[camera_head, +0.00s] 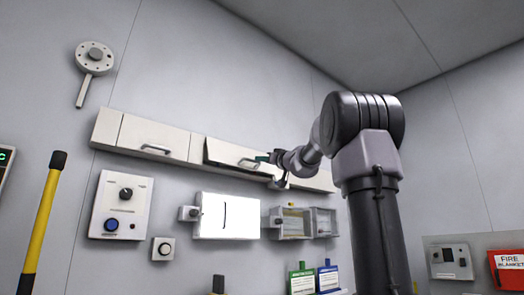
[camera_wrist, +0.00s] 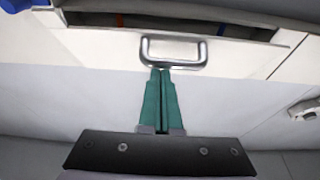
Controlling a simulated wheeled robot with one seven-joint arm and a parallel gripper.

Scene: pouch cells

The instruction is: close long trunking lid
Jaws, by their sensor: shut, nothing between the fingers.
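The long white trunking (camera_head: 110,127) runs along the wall. One lid (camera_head: 222,153) with a metal handle (camera_head: 247,163) stands tilted out from it, with a dark gap along its top edge. In the wrist view the lid (camera_wrist: 100,47) shows the gap above it, with bits of red and blue inside. My gripper (camera_head: 263,158) is at the front of this lid, beside its handle. In the wrist view its green fingers (camera_wrist: 161,70) are together and empty, their tips at the lower bar of the handle (camera_wrist: 174,52). I cannot tell whether they touch it.
Another lid section with a handle (camera_head: 156,149) lies flush at the left. Below the trunking are a control panel (camera_head: 121,205), a white box (camera_head: 226,216) and clear-fronted boxes (camera_head: 292,222). A yellow pole (camera_head: 42,220) stands at the left. The wall below the lid is clear in the wrist view.

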